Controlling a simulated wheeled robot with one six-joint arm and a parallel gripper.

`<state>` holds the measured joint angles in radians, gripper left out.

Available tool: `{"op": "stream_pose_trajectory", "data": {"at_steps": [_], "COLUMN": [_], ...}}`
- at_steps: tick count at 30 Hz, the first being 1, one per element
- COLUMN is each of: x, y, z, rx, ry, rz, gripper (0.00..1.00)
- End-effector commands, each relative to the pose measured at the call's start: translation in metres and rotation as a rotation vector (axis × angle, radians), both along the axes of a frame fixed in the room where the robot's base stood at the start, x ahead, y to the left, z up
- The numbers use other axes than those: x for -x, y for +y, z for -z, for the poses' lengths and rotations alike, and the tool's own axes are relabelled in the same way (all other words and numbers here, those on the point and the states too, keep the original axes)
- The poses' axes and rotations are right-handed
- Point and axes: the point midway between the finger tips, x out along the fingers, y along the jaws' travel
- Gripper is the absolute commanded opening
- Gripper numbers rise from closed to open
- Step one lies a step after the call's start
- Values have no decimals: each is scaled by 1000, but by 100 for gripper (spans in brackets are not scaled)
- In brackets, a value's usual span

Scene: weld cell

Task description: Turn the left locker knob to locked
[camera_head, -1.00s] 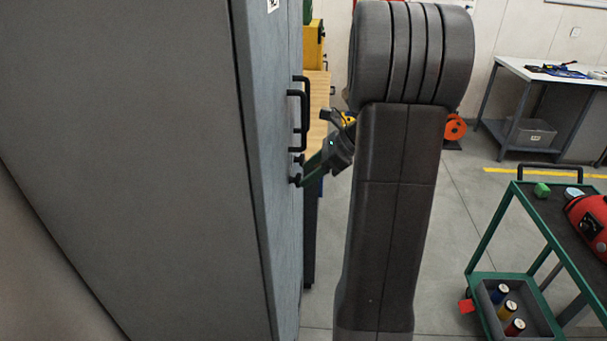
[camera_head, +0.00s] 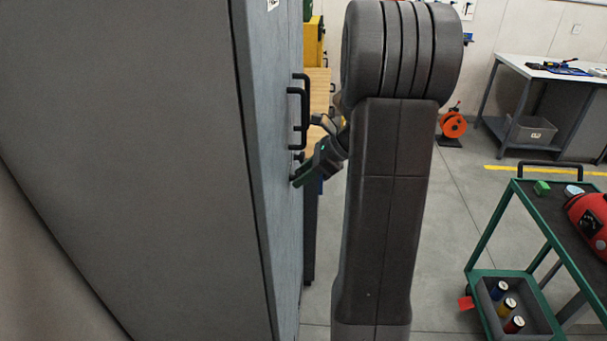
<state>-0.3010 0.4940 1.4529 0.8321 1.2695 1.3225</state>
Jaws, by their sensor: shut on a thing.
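The grey locker (camera_head: 130,150) fills the left side, its door face (camera_head: 278,200) seen at a steep angle. Black bar handles (camera_head: 304,105) stick out from the door. Just below the lower handle, my gripper (camera_head: 298,180) reaches the door face from the right. Its fingers are shut on what appears to be the small dark locker knob, which is mostly hidden by the fingers. The knob's pointer or marking cannot be seen from here. My arm blocks the view to the right of the gripper.
A green cart (camera_head: 530,230) with a red case (camera_head: 590,220) and a bin of several cans (camera_head: 507,305) stands at the right. A white table (camera_head: 550,68) and an orange reel (camera_head: 453,125) are at the back. Grey floor lies between the arm and cart.

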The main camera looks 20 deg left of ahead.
Motion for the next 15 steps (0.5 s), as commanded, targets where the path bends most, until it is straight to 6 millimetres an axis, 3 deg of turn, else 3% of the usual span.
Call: {"op": "stream_pose_trajectory", "data": {"at_steps": [15], "x": [5], "y": [-2], "z": [7], "rx": [-78], "ry": [-303], "rz": [1], "gripper": [12]}}
